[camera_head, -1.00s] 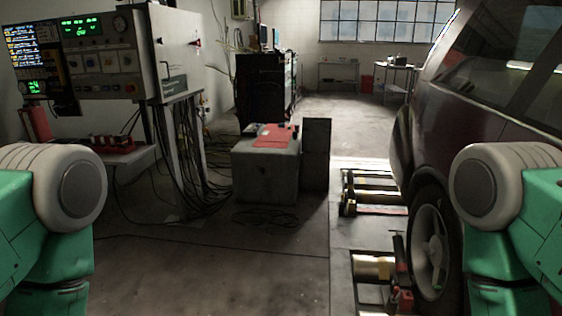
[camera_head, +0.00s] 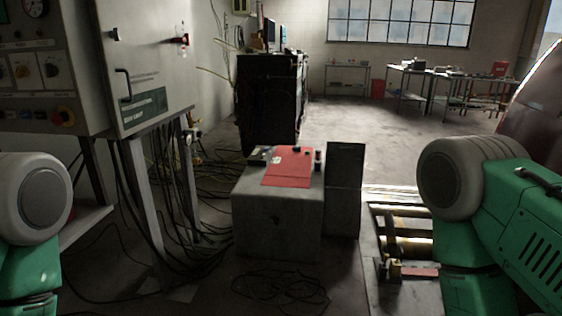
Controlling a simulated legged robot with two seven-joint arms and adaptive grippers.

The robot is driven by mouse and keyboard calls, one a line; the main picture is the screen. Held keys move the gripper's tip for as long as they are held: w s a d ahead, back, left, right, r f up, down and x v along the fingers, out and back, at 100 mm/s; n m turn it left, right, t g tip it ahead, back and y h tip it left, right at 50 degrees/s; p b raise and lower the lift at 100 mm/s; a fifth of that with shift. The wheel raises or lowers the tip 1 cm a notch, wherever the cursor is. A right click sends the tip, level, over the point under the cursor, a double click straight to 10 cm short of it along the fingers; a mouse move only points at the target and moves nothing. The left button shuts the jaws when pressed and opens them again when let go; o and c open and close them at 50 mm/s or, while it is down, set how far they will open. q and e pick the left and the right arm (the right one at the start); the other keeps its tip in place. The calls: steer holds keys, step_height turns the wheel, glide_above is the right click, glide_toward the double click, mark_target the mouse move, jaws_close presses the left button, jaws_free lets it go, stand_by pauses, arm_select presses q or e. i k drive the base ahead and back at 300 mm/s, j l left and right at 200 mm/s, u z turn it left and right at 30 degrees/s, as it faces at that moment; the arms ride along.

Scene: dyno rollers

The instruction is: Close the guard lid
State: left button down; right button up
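A grey box (camera_head: 277,222) stands on the floor ahead of me, with a red sheet (camera_head: 288,166) and small dark items on its top. A dark flat panel (camera_head: 345,190) stands upright against the box's right side and rises above its top. It looks like an open guard lid, but I cannot tell for certain. Green and white parts of both my arms show at the left and right edges. Neither gripper is in view.
A control cabinet (camera_head: 150,65) on legs stands at left, with loose cables (camera_head: 195,190) below and a cable coil (camera_head: 280,287) before the box. Floor rollers (camera_head: 403,230) lie at right, near a dark red car (camera_head: 535,105). A black cabinet (camera_head: 270,100) stands behind the box.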

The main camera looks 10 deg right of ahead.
mark_target(344, 171)
steer(key=i+l+z, duration=0.1)
steer(key=i+l, duration=0.2)
steer(key=i+l+z, duration=0.1)
steer(key=i+l, duration=0.15)
steer(key=i, duration=0.25)
steer(key=i+l+z, duration=0.15)
steer(key=i, duration=0.25)
steer(key=i+l+z, duration=0.1)
steer(key=i+l, duration=0.2)
steer(key=i, duration=1.05)
steer(key=i+j+z, duration=0.2)
steer(key=i, duration=0.15)
steer(key=i+z, duration=0.25)
steer(key=i, duration=0.1)
